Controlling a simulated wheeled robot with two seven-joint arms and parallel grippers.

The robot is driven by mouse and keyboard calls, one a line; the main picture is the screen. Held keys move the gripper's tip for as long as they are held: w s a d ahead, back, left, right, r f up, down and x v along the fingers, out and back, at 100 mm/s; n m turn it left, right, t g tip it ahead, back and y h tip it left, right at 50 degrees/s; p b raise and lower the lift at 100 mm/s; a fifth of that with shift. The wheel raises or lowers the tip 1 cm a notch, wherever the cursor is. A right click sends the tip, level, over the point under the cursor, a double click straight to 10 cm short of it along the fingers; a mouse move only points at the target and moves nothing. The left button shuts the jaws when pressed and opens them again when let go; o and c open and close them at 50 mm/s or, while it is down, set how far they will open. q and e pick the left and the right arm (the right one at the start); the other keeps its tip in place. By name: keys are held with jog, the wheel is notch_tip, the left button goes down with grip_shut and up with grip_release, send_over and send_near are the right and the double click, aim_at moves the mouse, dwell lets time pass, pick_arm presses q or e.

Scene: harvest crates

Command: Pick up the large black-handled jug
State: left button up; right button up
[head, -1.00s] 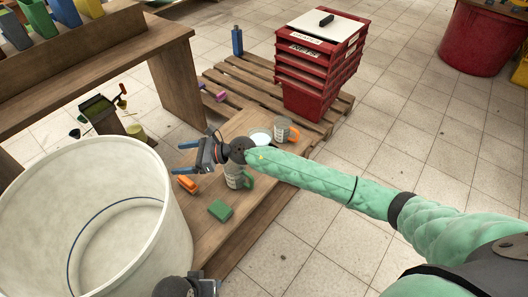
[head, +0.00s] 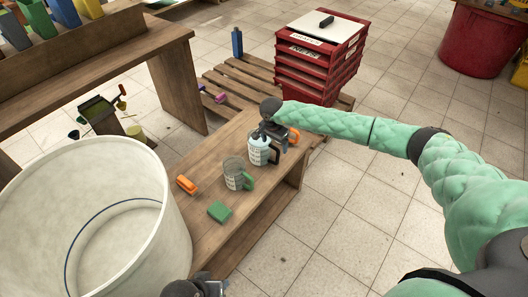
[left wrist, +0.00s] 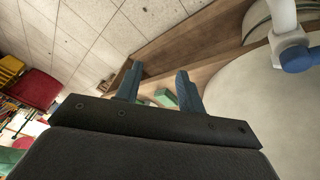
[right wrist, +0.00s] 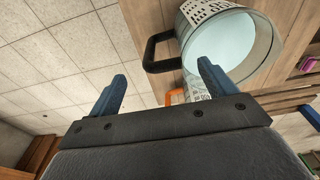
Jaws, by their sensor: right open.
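The large jug (head: 257,155) stands on the wooden bench, partly covered by my right gripper (head: 270,133). In the right wrist view the clear jug (right wrist: 225,42) has pale blue contents or interior, and its black handle (right wrist: 153,52) sticks out to the left. There my right gripper (right wrist: 162,75) is open and empty, its fingertips apart on either side of the handle's line; I cannot tell how far short of it they are. My left gripper (left wrist: 158,83) is open and empty in the left wrist view; its arm barely shows at the bottom of the head view.
A green-handled jug (head: 236,174), a green block (head: 219,212) and an orange item (head: 187,185) share the bench (head: 205,245). An orange-handled jug (head: 294,137) is just beyond the black-handled one. A large white tub (head: 180,215) stands left; red crates (head: 308,75) stand behind.

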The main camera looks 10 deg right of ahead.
aim_at(273, 146)
jog(key=f, duration=0.1)
jog(key=f+p, duration=0.1)
jog(key=f, duration=0.2)
jog(key=shift+w+f, duration=0.3)
jog(key=shift+f, duration=0.1)
jog(key=shift+w+f, duration=0.1)
jog(key=shift+f, duration=0.45)
jog(key=c, duration=0.5)
pick_arm(q)
jog(key=shift+s+a+r+g+y, duration=0.15)
jog(key=shift+s+a+r+y, duration=0.05)
jog(key=shift+a+r, duration=0.45)
jog(key=shift+s+a+r+g+y, duration=0.15)
jog(key=shift+a+r+y, duration=0.05)
jog(key=shift+a+r, duration=0.4)
pick_arm(e)
grip_shut()
pick_arm(q)
jog(key=shift+f, duration=0.1)
pick_arm(e)
jog(key=shift+r, duration=0.1)
